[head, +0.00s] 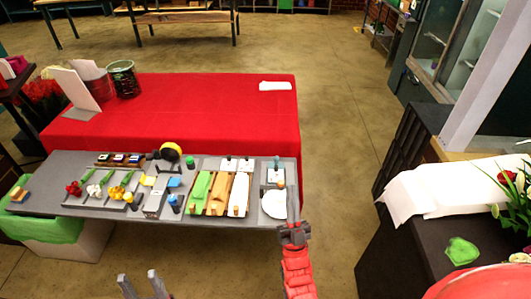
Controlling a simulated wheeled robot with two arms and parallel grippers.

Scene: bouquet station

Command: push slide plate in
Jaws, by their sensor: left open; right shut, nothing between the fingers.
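A grey station board (235,219) carries several slides and parts. At its right end is a white rounded plate (274,207) beside a white square piece and an orange-brown knob (281,184). Left of it lie a green slide (199,188) and a tan slide (219,190) with small knobs. I cannot tell for sure which is the slide plate. My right gripper (294,195) is shut and empty, its narrow fingers pointing away along the board's right end, close right of the white plate; contact is unclear. My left gripper (141,284) is open and empty at the bottom, in front of the board.
Behind the board is a red-covered table (190,105) with a green can (123,79) and white card (74,89). A dark counter stands right; floor between is free.

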